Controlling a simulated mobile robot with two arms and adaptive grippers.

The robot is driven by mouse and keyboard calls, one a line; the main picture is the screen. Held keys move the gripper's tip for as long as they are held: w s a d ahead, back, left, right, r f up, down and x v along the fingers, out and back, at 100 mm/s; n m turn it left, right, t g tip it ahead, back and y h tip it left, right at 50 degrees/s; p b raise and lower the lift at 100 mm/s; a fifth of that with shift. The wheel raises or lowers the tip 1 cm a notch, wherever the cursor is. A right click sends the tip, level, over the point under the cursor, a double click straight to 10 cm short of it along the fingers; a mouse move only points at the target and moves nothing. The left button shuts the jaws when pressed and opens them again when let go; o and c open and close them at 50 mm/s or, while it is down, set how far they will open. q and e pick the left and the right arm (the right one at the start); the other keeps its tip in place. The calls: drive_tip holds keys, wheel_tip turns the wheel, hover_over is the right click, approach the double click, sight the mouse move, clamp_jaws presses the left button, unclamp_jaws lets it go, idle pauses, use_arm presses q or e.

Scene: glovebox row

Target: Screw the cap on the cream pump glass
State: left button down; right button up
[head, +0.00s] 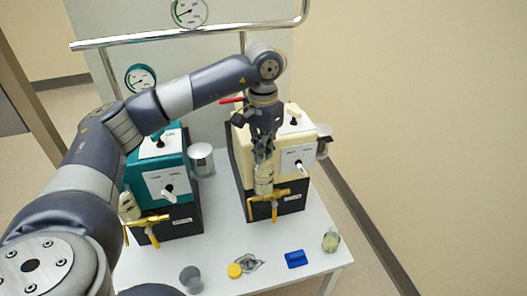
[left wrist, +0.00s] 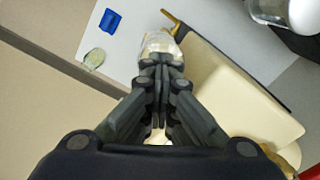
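The cream pump (head: 241,150) stands on the white table, with a black base and a brass valve at its front. Its pale, streaked glass (head: 263,180) is upright above that valve; the glass also shows beyond my fingertips in the left wrist view (left wrist: 160,43). My left gripper (head: 263,158) points down at the top of this glass. Its fingers (left wrist: 161,66) are close together, and what lies between the tips is hidden. I cannot make out a cap on the glass. A round yellow cap-like piece (head: 235,271) lies on the table in front. My right gripper is not in view.
The teal pump (head: 152,165) stands to the left with its own glass (head: 129,206). A metal rail (head: 170,37) runs above.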

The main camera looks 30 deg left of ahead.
use_arm(q)
drive_tip(key=shift+s+a+f, duration=0.1)
drive_tip(key=shift+s+f, duration=0.1)
drive_tip(key=shift+f, duration=0.3)
drive_tip(key=shift+m, duration=1)
drive_tip(key=shift+f+m+b, duration=0.2)
drive_tip(key=shift+m+b, duration=0.3)
drive_tip(key=shift+b, duration=0.65)
drive_tip(key=shift+r+b, duration=0.15)
drive_tip(key=shift+b, duration=0.15)
drive_tip(key=shift+r, duration=0.1)
drive_tip(key=c, duration=2.4)
unclamp_jaws()
drive_tip(key=c, duration=1.7)
unclamp_jaws()
drive_tip(key=shift+w, duration=0.1)
